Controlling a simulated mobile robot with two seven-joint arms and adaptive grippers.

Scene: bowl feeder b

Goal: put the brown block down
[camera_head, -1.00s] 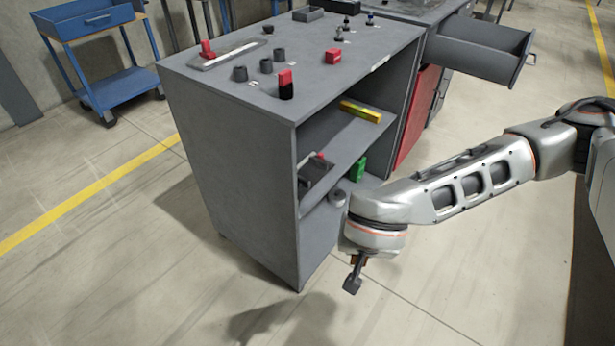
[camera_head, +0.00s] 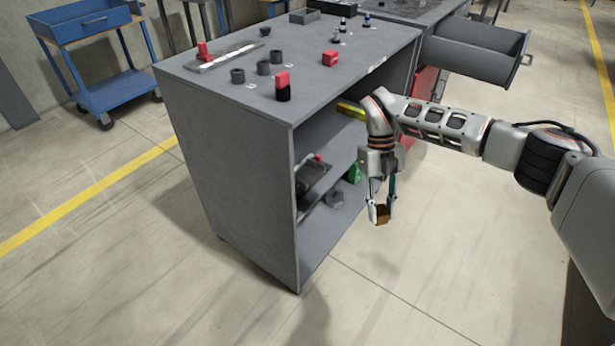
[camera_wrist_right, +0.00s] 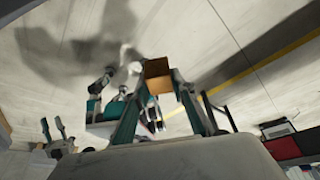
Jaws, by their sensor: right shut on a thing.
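My right gripper (camera_head: 380,212) is shut on the brown block (camera_head: 382,217). It hangs pointing down in the open air, in front of the open side of the grey cabinet and to the right of its lower shelves. The block sits between the fingertips and touches no surface. In the right wrist view the brown block (camera_wrist_right: 157,76) shows between the two fingers of the right gripper (camera_wrist_right: 158,85).
The grey cabinet (camera_head: 225,150) holds a yellow block (camera_head: 350,109), a green part (camera_head: 354,173) and a dark round part (camera_head: 333,198) on its shelves. Red blocks and dark cylinders stand on its top. An open drawer (camera_head: 480,55) juts out behind. The floor in front is clear.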

